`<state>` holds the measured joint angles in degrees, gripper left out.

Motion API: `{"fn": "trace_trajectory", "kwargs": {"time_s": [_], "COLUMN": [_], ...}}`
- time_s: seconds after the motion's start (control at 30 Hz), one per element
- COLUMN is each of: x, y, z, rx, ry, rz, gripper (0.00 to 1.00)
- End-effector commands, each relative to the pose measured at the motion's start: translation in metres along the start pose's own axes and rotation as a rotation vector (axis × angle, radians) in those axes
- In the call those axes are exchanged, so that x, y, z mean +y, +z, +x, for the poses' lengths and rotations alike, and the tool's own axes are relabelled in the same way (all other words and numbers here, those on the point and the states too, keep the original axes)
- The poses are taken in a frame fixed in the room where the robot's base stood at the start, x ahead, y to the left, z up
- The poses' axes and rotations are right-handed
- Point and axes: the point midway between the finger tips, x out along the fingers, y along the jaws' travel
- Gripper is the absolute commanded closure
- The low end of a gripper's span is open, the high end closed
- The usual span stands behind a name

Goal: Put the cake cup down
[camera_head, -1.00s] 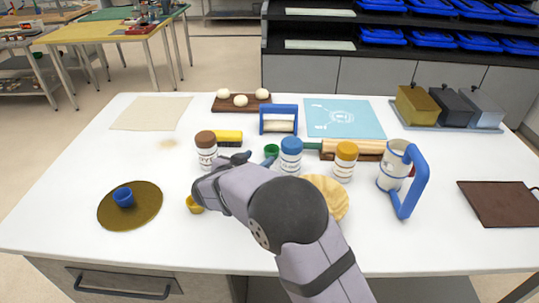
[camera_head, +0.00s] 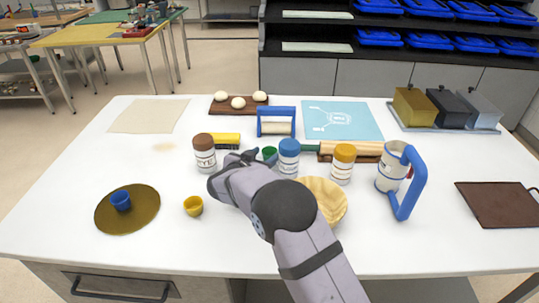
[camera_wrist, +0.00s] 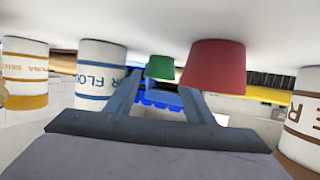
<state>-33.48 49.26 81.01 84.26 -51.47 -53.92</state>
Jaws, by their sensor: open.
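A blue cup (camera_head: 121,200) sits on a round gold board (camera_head: 143,222) at the left. A yellow cup (camera_head: 193,206) stands on the table between the board and my arm. A green cup (camera_head: 270,152) stands beyond my gripper (camera_head: 252,159). In the wrist view, which is upside down, the green cup (camera_wrist: 161,67) shows between the fingers, farther off. A red cup (camera_wrist: 213,67) is nearer and overlaps the right finger's tip; I cannot tell whether they touch. The red cup is hidden in the head view. My gripper is open and holds nothing.
A brown-lidded jar (camera_head: 204,155) is left of my gripper; a blue-lidded jar (camera_head: 288,158) and an orange-lidded jar (camera_head: 342,164) are to its right. A pie shell (camera_head: 328,203) lies behind my arm.

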Motion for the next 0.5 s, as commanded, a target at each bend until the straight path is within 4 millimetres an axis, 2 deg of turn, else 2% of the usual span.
{"fn": "trace_trajectory", "kwargs": {"time_s": [0.2,0.47,0.5], "x": [0.000,0.000,0.000], "y": [0.000,0.000,0.000], "z": [0.022,0.025,0.025], "rx": [-0.001,0.000,0.000], "ry": [0.001,-0.001,-0.001], "rz": [0.000,0.000,0.000], "gripper": [0.51,0.51,0.54]}}
